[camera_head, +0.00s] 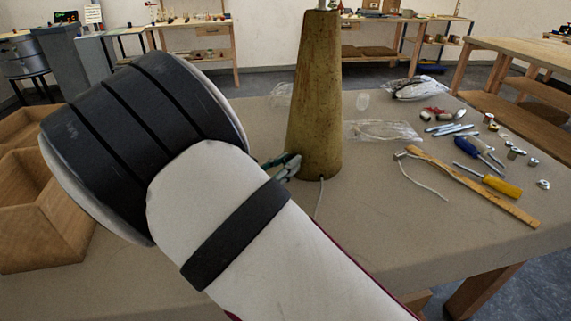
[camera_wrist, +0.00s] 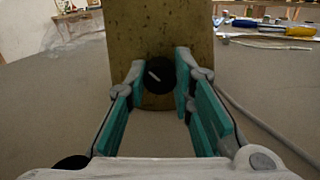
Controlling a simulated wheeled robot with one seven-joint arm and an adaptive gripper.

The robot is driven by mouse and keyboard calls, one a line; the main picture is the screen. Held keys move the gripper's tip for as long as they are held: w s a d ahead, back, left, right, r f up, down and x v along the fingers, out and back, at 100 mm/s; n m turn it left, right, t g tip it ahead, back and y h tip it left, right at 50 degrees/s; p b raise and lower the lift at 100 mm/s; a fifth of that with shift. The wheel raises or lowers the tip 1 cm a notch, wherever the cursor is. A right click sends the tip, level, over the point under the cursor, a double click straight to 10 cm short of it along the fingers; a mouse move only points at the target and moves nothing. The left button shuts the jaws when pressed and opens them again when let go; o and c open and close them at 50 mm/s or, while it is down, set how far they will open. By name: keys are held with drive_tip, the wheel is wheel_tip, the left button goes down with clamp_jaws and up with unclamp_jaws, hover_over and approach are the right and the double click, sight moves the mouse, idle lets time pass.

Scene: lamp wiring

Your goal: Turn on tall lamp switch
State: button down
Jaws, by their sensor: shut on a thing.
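The tall lamp's tapered, yellow-brown mottled body (camera_head: 318,95) stands upright on the table, its top cut off by the frame. It fills the upper middle of the wrist view (camera_wrist: 150,25). The lamp switch, a round black knob (camera_wrist: 159,76) with a pale mark, sits low on the lamp's face. My gripper (camera_wrist: 160,70) has its teal-padded fingers on either side of the knob, shut on it. In the head view my gripper (camera_head: 286,165) reaches the lamp's lower left side, and the switch is hidden there.
A pale cord (camera_head: 319,198) runs from the lamp's foot. Screwdrivers (camera_head: 487,180), a wooden ruler (camera_head: 470,185), metal parts and plastic bags lie on the table (camera_head: 380,235) to the right. Wooden bins (camera_head: 40,215) stand at the left. The front right tabletop is clear.

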drive_tip(key=m+b, duration=0.1)
drive_tip(key=m, duration=0.3)
drive_tip(key=m+b, duration=0.1)
drive_tip(key=m, duration=0.3)
drive_tip(key=shift+f, duration=0.1)
drive_tip(key=m+b, duration=0.2)
drive_tip(key=m, duration=0.1)
drive_tip(key=shift+m+b, duration=1.4)
drive_tip(key=shift+m, duration=0.4)
drive_tip(key=shift+s, duration=0.1)
drive_tip(key=c, duration=1.4)
unclamp_jaws()
drive_tip(key=shift+o, duration=0.2)
